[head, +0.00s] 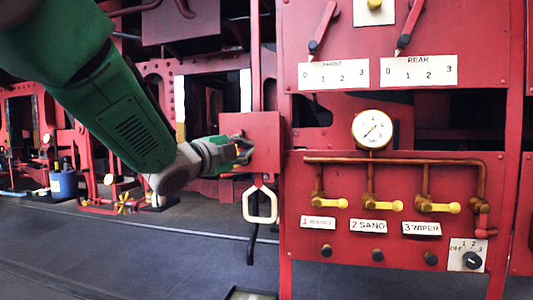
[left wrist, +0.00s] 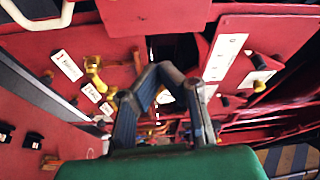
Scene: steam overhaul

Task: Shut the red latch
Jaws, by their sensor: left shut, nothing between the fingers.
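I cannot tell for sure which part is the red latch. A red box-like plate (head: 263,130) sits at the left edge of the red control panel in the head view. My left gripper (head: 244,150) is at the front of this plate, with its fingers shut and empty. I cannot tell whether they touch it. In the left wrist view my left gripper (left wrist: 165,76) has its dark fingers brought together, with red panels beyond. A short red handle (head: 482,215) ends the copper pipe at the panel's right. My right gripper is not in view.
A cream ring handle (head: 260,206) hangs below the plate. The red panel (head: 340,240) carries a gauge (head: 372,129), yellow valve handles (head: 380,206), labels and knobs. Two red levers stand above number scales (head: 334,74). A blue canister (head: 63,182) stands at left. The dark floor (head: 130,250) is mostly clear.

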